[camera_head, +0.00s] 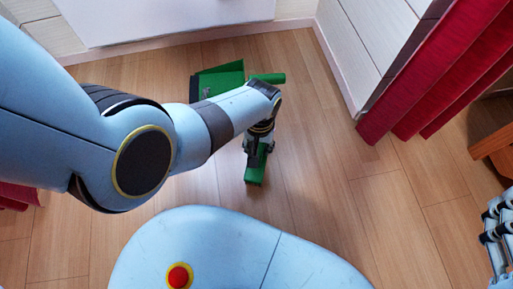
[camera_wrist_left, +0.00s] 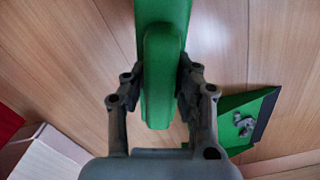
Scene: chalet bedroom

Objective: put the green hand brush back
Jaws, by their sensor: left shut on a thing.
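The green hand brush (camera_head: 255,176) is in my left gripper (camera_head: 259,150), over the wooden floor. In the wrist view the brush (camera_wrist_left: 163,75) runs between the two fingers of the left gripper (camera_wrist_left: 161,80), which are shut on it. The fingers hide part of its sides. The height of the brush above the floor is hard to judge.
A green dustpan (camera_head: 222,80) with grey debris lies on the floor near the white wall panel, partly behind my left arm; it also shows in the wrist view (camera_wrist_left: 232,105). A red curtain (camera_head: 425,85) hangs at right. The floor (camera_head: 330,180) right of the brush is clear.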

